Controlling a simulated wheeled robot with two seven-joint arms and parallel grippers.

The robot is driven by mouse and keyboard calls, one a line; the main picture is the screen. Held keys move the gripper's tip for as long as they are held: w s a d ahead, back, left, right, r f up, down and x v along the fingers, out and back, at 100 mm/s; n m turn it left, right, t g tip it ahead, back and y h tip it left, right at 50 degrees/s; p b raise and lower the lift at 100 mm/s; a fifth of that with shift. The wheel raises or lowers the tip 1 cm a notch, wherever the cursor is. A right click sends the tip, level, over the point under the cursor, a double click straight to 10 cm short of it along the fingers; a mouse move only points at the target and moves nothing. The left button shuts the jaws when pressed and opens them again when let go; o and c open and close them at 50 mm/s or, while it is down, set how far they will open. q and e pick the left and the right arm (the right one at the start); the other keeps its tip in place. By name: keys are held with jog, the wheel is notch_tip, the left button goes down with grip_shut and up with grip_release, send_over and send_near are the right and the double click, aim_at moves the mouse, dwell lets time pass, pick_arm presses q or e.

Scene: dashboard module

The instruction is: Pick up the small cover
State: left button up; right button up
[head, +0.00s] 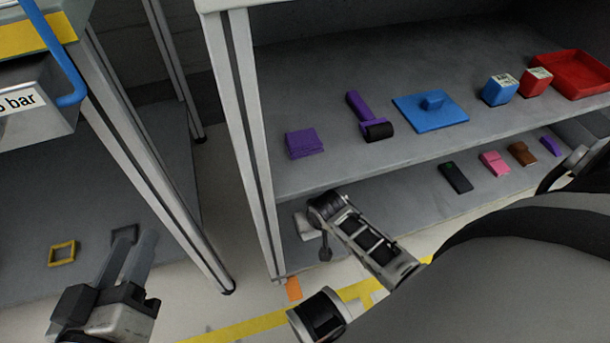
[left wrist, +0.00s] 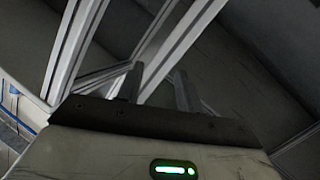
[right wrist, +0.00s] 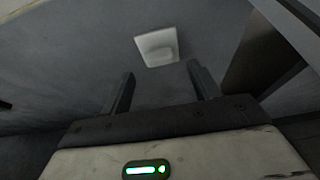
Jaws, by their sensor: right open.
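A small pale square piece (right wrist: 158,47), likely the small cover, lies on a grey surface in the right wrist view. Its rim looks raised. My right gripper (right wrist: 160,84) is open and empty, with the pale piece beyond its fingertips and roughly between them, not touching. In the head view my right arm reaches to the lower shelf, and its fingers cannot be made out clearly. My left gripper (head: 130,250) is low at the left over the grey shelf. Its fingers stand apart with nothing between them in the left wrist view (left wrist: 158,80).
The upper shelf (head: 330,70) holds a purple block (head: 304,143), a purple roller tool (head: 370,117), a blue plate (head: 430,110), two boxes and a red tray (head: 575,75). Several small items lie on the lower shelf. A yellow frame (head: 62,253) lies left. Rack posts (head: 245,140) stand between.

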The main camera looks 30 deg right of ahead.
jog(key=b+x, duration=0.3)
jog(key=x, duration=0.1)
jog(key=shift+f, duration=0.1)
jog(key=shift+w+d+f+b, duration=0.1)
jog(key=shift+w+f+b, duration=0.2)
jog(key=shift+f+b, duration=0.15)
pick_arm(q)
jog(key=r+t, duration=0.1)
jog(key=w+r+t+h, duration=0.1)
jog(key=r+m+t, duration=0.1)
jog(key=r, duration=0.1)
jog(key=shift+w+a, duration=0.1)
jog(key=shift+w, duration=0.3)
pick_arm(e)
jog(key=shift+w, duration=0.1)
jog(key=c, duration=1.1)
